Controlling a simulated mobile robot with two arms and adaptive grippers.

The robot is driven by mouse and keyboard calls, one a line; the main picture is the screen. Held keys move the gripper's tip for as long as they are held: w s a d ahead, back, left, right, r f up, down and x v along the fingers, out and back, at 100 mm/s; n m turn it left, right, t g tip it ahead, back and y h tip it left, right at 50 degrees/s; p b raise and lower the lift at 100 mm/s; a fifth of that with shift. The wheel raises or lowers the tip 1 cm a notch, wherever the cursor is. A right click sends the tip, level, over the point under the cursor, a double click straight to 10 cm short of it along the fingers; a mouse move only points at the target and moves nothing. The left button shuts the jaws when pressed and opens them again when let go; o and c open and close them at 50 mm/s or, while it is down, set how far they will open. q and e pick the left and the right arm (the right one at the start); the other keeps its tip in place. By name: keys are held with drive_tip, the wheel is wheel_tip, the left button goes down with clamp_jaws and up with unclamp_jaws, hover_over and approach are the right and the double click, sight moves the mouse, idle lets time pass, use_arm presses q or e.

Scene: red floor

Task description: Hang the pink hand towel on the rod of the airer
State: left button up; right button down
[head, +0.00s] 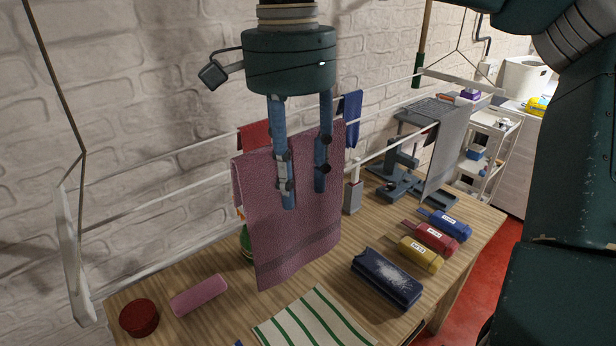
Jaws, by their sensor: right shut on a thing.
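The pink hand towel (285,235) hangs spread out in the middle of the head view, with a darker band near its lower edge. My right gripper (304,197) comes down from above, its blue fingers in front of the towel's upper part, and is shut on the towel. The airer's front rod (190,192) runs behind the towel, whose top edge shows above the rod's line. I cannot tell whether the towel touches the rod. My left gripper is not in view.
A red cloth (255,135), a blue cloth (351,104) and a grey towel (447,145) hang on the airer.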

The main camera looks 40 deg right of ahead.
sight(290, 138)
drive_tip(key=shift+w+f+b, duration=0.3)
drive_tip(key=shift+f+b, duration=0.25)
drive_tip(key=shift+f, duration=0.15)
drive_tip(key=shift+f+b, duration=2.45)
drive_tip(key=shift+f, duration=1.15)
drive_tip(key=shift+s, duration=0.1)
drive_tip(key=c, duration=1.1)
unclamp_jaws()
drive_tip(key=r, duration=1.2)
drive_tip(key=shift+w, duration=0.3)
